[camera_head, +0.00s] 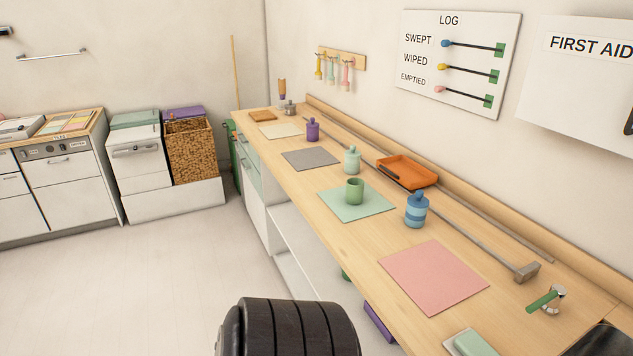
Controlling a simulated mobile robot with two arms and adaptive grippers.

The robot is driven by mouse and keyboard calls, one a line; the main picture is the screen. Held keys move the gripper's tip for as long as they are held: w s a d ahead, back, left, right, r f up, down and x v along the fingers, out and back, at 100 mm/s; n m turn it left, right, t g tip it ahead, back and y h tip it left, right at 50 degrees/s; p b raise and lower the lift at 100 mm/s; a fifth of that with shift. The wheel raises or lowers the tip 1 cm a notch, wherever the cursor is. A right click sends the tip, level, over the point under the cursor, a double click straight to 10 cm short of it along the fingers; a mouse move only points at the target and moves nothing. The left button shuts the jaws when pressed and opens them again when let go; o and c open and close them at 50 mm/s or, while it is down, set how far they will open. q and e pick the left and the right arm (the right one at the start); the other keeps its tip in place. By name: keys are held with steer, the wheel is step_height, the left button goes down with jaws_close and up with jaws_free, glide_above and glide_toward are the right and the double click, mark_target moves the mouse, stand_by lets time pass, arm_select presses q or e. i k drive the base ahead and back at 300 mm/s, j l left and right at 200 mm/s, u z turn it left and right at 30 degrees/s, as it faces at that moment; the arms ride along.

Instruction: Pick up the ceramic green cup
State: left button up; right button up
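The green cup (354,191) stands upright on a pale green mat (375,208) on the long wooden counter (350,240). Its open rim faces up and nothing covers it. A pale mint lidded jar (352,160) stands just behind it, and a blue striped lidded jar (416,210) stands to its right. Neither of my grippers shows in this view, and nothing is touching the cup.
A pink mat (434,278) lies bare nearer on the counter. An orange tray (407,171) sits toward the wall, beside a long metal rod. A purple jar (312,130) and a grey mat (310,159) are farther back. The floor (130,280) left of the counter is clear.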

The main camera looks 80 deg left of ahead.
mark_target(355, 192)
steer(key=u, duration=2.2)
steer(key=j+z, duration=0.15)
steer(key=z, duration=0.3)
steer(key=i+j+z, duration=0.1)
steer(key=z, duration=0.35)
steer(key=j+z, duration=0.2)
steer(key=z, duration=0.2)
steer(key=j+z, duration=0.2)
steer(key=z, duration=0.25)
